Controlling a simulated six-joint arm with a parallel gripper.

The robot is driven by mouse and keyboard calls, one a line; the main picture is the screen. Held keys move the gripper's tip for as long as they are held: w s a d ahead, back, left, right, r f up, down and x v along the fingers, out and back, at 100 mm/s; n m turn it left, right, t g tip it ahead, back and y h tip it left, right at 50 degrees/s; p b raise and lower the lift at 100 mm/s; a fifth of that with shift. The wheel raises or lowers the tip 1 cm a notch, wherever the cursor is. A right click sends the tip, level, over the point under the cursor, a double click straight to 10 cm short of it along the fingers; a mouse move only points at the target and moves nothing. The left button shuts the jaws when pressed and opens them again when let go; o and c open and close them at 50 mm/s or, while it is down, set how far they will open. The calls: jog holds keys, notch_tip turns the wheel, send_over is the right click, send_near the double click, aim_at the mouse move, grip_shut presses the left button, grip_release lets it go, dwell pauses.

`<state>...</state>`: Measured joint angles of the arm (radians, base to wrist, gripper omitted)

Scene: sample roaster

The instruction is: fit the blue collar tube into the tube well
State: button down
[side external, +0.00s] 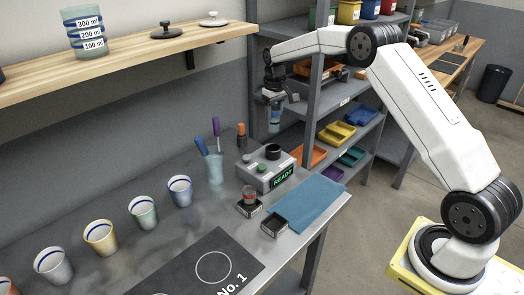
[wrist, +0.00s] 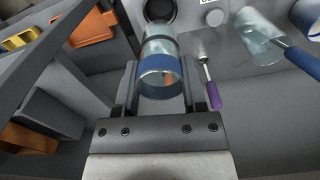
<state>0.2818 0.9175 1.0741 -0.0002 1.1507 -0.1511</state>
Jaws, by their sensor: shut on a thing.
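My gripper (side external: 272,97) is shut on the clear blue collar tube (side external: 275,119), held high above the bench, left of the shelving. In the wrist view the tube (wrist: 160,50) sits between the fingers, its blue band (wrist: 160,66) near the fingertips. The grey machine (side external: 266,170) with a lit READY display stands below on the bench. A round black-rimmed opening (side external: 273,151), which looks like the tube well, is on its top. In the wrist view this dark opening (wrist: 160,10) shows just beyond the tube, which is apart from it.
A red-banded tube (side external: 249,193) stands in a small black holder; another black holder (side external: 273,226) looks empty. A glass (side external: 215,168) of tools stands left of the machine. Several cups line the bench's left. A blue cloth (side external: 310,202) lies at the right edge. Shelving (side external: 318,110) rises behind.

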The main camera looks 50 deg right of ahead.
aim_at(274, 126)
jog(key=shift+f, duration=0.2)
dwell(0.3)
jog(key=shift+f, duration=2.7)
jog(key=shift+f, duration=2.15)
dwell(0.5)
jog(key=shift+c, duration=0.3)
grip_release()
notch_tip(274, 126, up, 7)
jog(key=shift+r, duration=0.4)
jog(key=shift+a, duration=0.15)
dwell(0.5)
